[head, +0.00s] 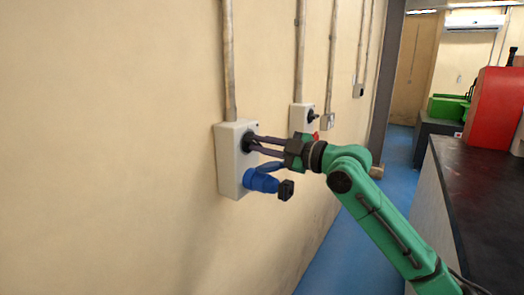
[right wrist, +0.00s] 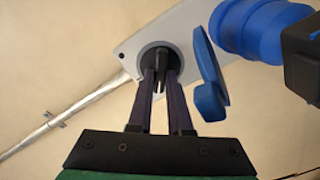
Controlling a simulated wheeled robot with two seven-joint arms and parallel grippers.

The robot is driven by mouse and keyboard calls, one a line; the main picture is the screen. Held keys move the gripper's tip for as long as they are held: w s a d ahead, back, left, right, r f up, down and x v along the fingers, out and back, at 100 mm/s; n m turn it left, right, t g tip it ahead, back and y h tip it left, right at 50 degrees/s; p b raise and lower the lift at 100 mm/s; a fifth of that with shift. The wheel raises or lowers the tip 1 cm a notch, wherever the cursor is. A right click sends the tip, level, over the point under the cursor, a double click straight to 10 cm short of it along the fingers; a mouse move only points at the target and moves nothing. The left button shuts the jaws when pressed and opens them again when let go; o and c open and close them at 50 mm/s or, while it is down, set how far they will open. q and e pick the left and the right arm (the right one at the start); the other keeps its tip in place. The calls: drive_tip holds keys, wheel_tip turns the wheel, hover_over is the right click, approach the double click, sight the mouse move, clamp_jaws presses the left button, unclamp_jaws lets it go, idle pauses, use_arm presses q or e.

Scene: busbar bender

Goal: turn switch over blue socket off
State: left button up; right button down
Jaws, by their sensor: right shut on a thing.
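A pale grey switch box (head: 230,165) is fixed to the wall, with a blue socket (head: 262,181) on its lower front and a black plug end (head: 286,190) sticking out. Above the blue socket is a dark round rotary switch (head: 249,142). My right gripper (head: 256,146) reaches it from the right, its two fingers shut on the switch handle. In the right wrist view the fingers (right wrist: 160,85) stand on both sides of the black switch handle (right wrist: 159,68). The blue socket (right wrist: 262,28) and its open blue lid (right wrist: 209,80) are close to the right finger. My left gripper is not in view.
A second grey box (head: 302,115) with a dark switch and a red part is farther along the wall. Conduits (head: 229,60) run up the wall. A dark-topped counter (head: 480,185) stands at the right, with a red cabinet (head: 492,105) behind. Blue floor lies between.

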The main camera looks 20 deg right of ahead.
drive_tip(key=n+b, duration=0.1)
drive_tip(key=n, duration=0.2)
drive_tip(key=shift+f+n, duration=0.1)
drive_tip(key=shift+n, duration=2.1)
drive_tip(key=shift+f, duration=0.1)
drive_tip(key=c, duration=0.8)
unclamp_jaws()
drive_tip(key=shift+c, duration=0.2)
